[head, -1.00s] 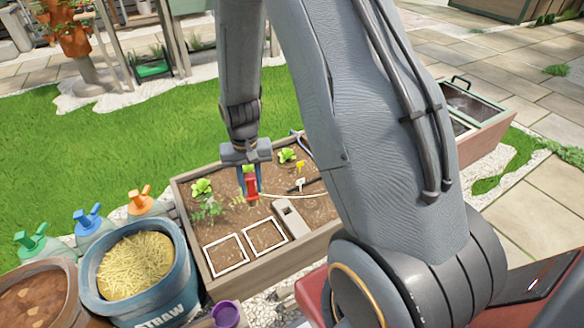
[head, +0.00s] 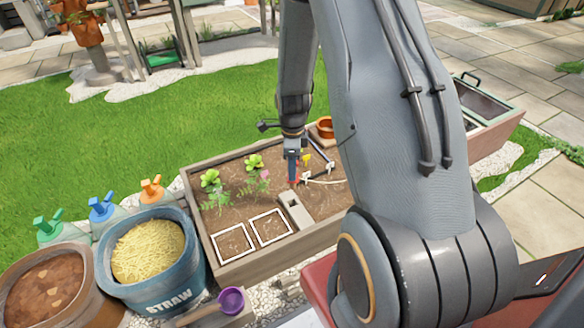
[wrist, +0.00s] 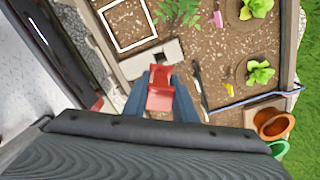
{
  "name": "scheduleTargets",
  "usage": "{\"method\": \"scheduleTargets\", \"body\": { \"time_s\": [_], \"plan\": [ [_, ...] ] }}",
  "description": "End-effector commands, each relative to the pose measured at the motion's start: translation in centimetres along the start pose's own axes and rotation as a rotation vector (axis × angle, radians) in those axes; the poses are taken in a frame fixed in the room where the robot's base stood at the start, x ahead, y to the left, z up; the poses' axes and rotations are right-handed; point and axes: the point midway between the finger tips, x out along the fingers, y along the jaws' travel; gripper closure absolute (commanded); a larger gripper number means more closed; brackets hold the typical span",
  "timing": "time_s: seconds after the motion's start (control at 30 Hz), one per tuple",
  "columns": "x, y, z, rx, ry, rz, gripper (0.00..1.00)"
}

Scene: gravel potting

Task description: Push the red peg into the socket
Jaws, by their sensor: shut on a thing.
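My gripper (head: 292,178) is shut on the red peg (wrist: 160,98), which sits between its two fingers above the planter bed. In the head view only a small part of the red peg (head: 292,169) shows. The socket, a grey block (head: 297,212) with an opening in its top, stands on the soil beside a white square frame. In the head view the peg appears just above and behind the block. In the wrist view the block (wrist: 138,64) lies just beyond the peg and is partly hidden by it. The peg appears apart from the socket.
Two white square frames (head: 234,257) lie on the soil of the wooden planter (head: 240,272). Green plants (head: 210,178) grow at its left. A terracotta pot (head: 325,126) stands at the far corner. A straw tub (head: 160,280) and a purple scoop (head: 230,300) are at the front left.

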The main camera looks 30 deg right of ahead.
Motion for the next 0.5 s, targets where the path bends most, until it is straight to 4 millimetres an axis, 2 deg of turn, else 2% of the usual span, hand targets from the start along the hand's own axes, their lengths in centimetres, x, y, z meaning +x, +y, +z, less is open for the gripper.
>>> {"method": "scheduleTargets", "body": {
  "time_s": [0.27, 0.5],
  "plan": [
    [1.9, 0.0, 0.1, -0.001, 0.0, 0.0, 0.91],
    [4.5, -0.1, 0.1, -0.002, 0.0, 0.001, 0.91]
  ]
}}
